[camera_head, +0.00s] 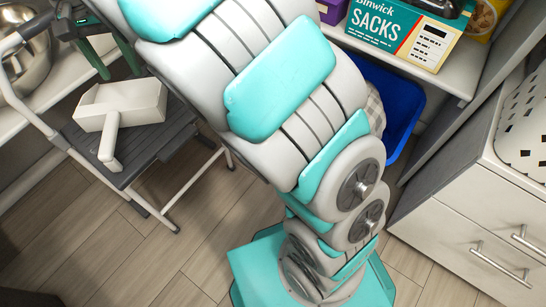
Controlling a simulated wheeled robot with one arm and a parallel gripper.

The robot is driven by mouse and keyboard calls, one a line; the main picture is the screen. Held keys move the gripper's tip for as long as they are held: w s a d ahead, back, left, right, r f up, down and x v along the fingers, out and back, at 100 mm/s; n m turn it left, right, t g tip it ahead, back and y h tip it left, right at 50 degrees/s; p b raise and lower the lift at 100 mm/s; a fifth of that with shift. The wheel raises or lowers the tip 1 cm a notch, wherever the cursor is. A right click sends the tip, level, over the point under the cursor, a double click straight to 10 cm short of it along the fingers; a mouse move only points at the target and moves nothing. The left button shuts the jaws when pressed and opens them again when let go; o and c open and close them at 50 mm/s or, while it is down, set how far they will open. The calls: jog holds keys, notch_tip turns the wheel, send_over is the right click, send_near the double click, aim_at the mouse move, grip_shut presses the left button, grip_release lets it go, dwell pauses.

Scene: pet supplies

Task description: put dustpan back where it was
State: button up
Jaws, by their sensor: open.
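The dustpan (120,103) is cream-white with a short handle (109,145) pointing toward the bottom of the picture. It lies on the dark grey slatted top of a step stool (160,150), at the left of the head view. My gripper (118,72) is at the upper left, just beyond the dustpan's far edge in the picture. Its green fingers are spread apart with nothing visible between them. It appears apart from the dustpan, but the height gap is hard to judge. My arm covers the middle of the view.
A metal bowl (28,52) stands on a white shelf (22,118) at the left. A teal box marked SACKS (400,32) sits on a shelf at the top right, above a blue bin (405,88). White drawers (470,235) stand at the right. The wood floor (150,260) is open at lower left.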

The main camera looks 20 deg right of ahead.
jog(key=s+d+f, duration=0.1)
jog(key=s+d, duration=0.5)
jog(key=d, duration=0.3)
jog(key=s+d+f, duration=0.1)
jog(key=s+d, duration=0.4)
jog(key=d, duration=0.4)
jog(key=s+d+f+n+g, duration=0.1)
jog(key=s+d+f, duration=0.2)
jog(key=s, duration=0.6)
jog(key=s+d+f+n, duration=0.2)
jog(key=s+d+f, duration=0.2)
jog(key=s, duration=0.5)
jog(key=shift+s+d+f+g, duration=0.25)
jog(key=shift+f+g, duration=0.15)
jog(key=shift+f, duration=0.3)
notch_tip(320, 180, up, 5)
jog(key=p, duration=0.4)
jog(key=shift+f+p, duration=0.15)
jog(key=shift+p, duration=0.2)
